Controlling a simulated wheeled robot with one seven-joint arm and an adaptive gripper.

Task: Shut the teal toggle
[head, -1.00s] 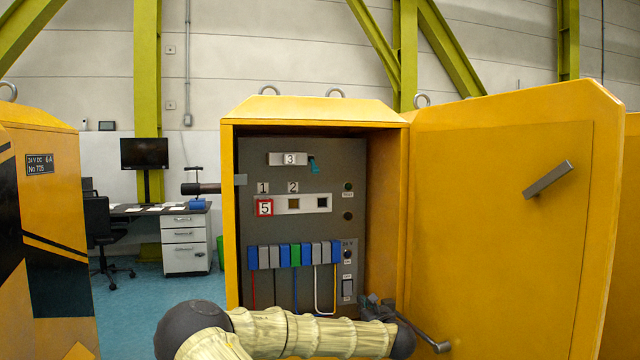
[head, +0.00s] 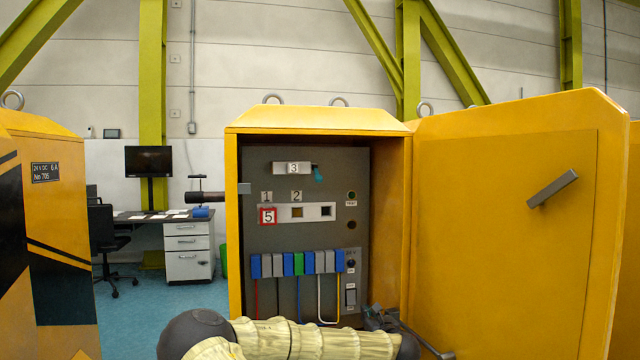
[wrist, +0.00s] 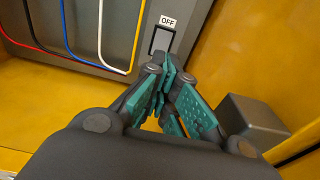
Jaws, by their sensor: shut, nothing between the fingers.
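The teal toggle (head: 318,174) sits on the upper part of the grey panel (head: 285,235) inside the open yellow cabinet, at the right end of a light plate (head: 292,168) marked 3. It points down and slightly right. My gripper (head: 378,316) is low at the cabinet's right side, well below the toggle and apart from it. In the wrist view my gripper (wrist: 165,82) has its teal-padded fingers together with nothing between them, near a grey rocker switch (wrist: 161,40) under an OFF label. Whether they touch the switch is unclear. The toggle is outside the wrist view.
The yellow cabinet door (head: 505,230) stands wide open on the right, with a grey handle (head: 552,189). Coloured breaker blocks (head: 298,263) with wires cross the panel. A numbered row with a red-framed 5 (head: 268,216) is above them. A desk (head: 180,240) stands back left.

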